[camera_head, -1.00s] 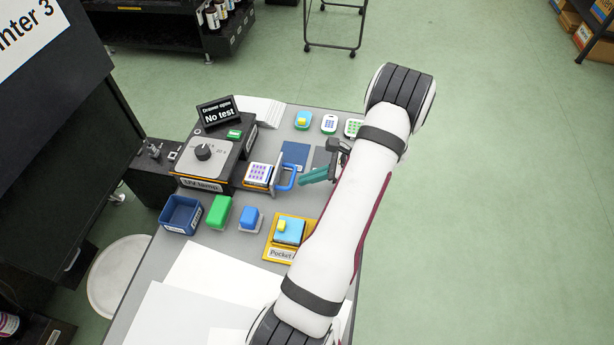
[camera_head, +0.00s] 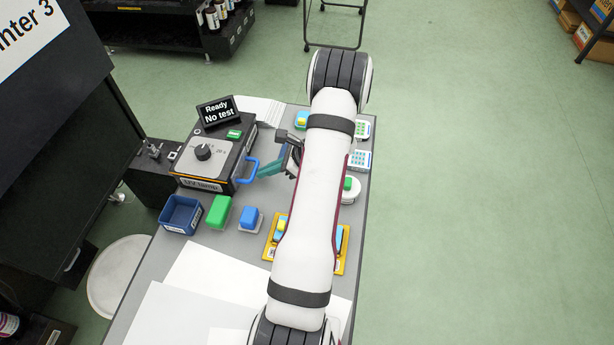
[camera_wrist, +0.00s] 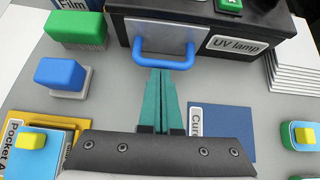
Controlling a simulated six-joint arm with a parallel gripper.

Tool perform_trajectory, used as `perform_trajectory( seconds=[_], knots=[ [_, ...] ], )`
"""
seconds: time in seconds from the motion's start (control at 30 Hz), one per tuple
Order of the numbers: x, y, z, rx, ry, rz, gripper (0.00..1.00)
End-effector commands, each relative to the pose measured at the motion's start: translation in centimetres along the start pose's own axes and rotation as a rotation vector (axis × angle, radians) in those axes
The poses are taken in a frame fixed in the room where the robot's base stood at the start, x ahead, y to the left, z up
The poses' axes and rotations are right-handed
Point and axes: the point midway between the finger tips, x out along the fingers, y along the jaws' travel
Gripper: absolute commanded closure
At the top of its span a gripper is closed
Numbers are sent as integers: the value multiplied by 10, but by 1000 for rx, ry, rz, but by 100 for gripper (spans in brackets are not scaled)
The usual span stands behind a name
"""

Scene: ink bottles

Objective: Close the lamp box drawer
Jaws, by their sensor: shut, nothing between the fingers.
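The UV lamp box (camera_head: 212,152) stands at the back left of the table. Its drawer is shut, with the blue handle (camera_head: 248,171) close against the box front. The small screen (camera_head: 218,111) on the box reads "Ready, No test". My gripper (camera_head: 262,173) is shut and empty, with its teal fingertips at the handle. In the wrist view the fingers (camera_wrist: 161,75) point at the middle of the blue handle (camera_wrist: 164,62) and appear to touch it or nearly so. The drawer front (camera_wrist: 163,35) looks flush with the box.
A blue bin (camera_head: 181,214), a green block (camera_head: 219,212) and a blue block (camera_head: 249,217) stand in front of the box. A yellow tray (camera_head: 268,249) lies partly under my arm. Several small devices line the table's right side. White sheets (camera_head: 200,290) cover the front.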

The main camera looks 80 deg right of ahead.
Motion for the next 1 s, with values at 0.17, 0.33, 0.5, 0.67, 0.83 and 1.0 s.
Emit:
perform_trajectory(
  seconds=[0.17, 0.33, 0.5, 0.67, 0.83, 1.0],
  knots=[
    [4, 0, 4, 3, -8, 3, 100],
    [4, 0, 4, 5, -11, 3, 100],
    [-15, -1, -18, 7, -6, -3, 100],
    [-62, -2, -30, 1, -2, -8, 100],
    [-105, -1, -31, 1, 0, -5, 100],
    [-124, 0, -31, 0, 0, -2, 100]
  ],
)
